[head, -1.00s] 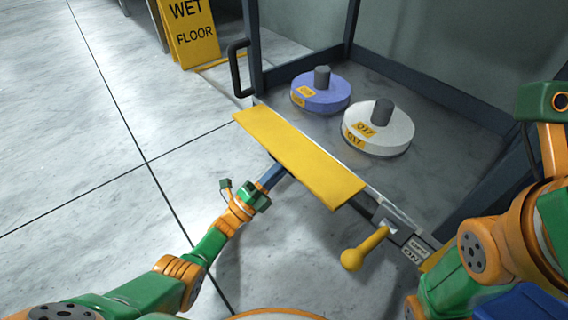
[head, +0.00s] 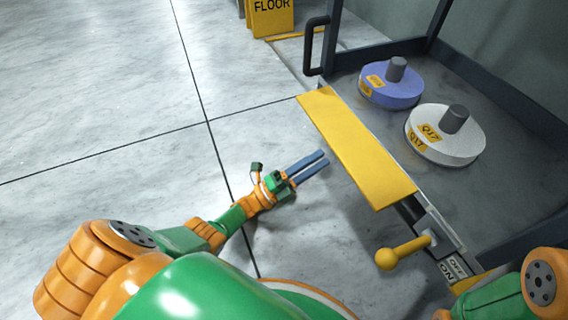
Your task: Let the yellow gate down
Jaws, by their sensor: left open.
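The yellow gate (head: 357,146) is a long flat plate along the front edge of the cart. It lies folded outward, roughly level, its face turned up. My left gripper (head: 316,163) is open and empty, just left of the gate and apart from it. Its two blue fingers point toward the gate's outer edge. A yellow knob on a lever (head: 402,254) sticks out near the gate's lower right end. My right arm shows at the lower right; its gripper is out of view.
A blue spool (head: 391,88) and a white spool (head: 445,135), each with a grey core, rest on the cart deck. A dark handle (head: 315,47) stands at the cart's far corner. A yellow wet floor sign (head: 271,17) is behind. The floor to the left is clear.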

